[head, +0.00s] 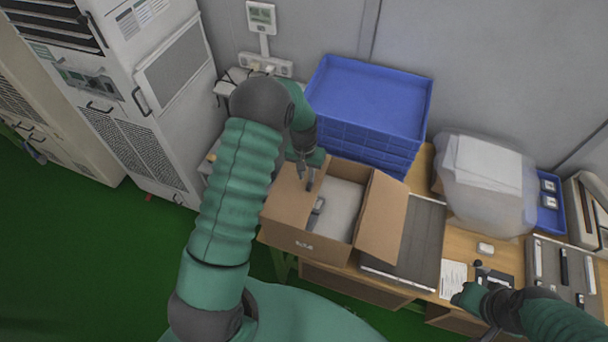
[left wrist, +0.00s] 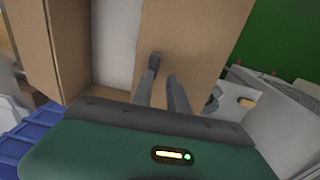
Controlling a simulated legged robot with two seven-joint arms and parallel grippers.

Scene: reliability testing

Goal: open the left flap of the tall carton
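The tall carton (head: 312,246) is a brown cardboard box standing on the table, with its top open. Its right flap (head: 383,216) is folded outward to the right. Its left flap (head: 284,198) slopes outward on the left side; it shows as a broad brown panel in the left wrist view (left wrist: 200,40). My left gripper (head: 306,180) is at the left flap's inner edge, fingers apart. In the left wrist view its fingers (left wrist: 165,72) lie over the flap, with nothing clearly between them. My right gripper (head: 486,328) is low at the right, partly cut off; its fingers are unclear.
Stacked blue crates (head: 368,95) stand behind the carton. A grey panel (head: 418,240) lies right of it, then a plastic-wrapped bundle (head: 485,185) and a paper sheet (head: 453,278). A tall cabinet (head: 150,90) stands left. A grey item (head: 317,212) shows inside the carton.

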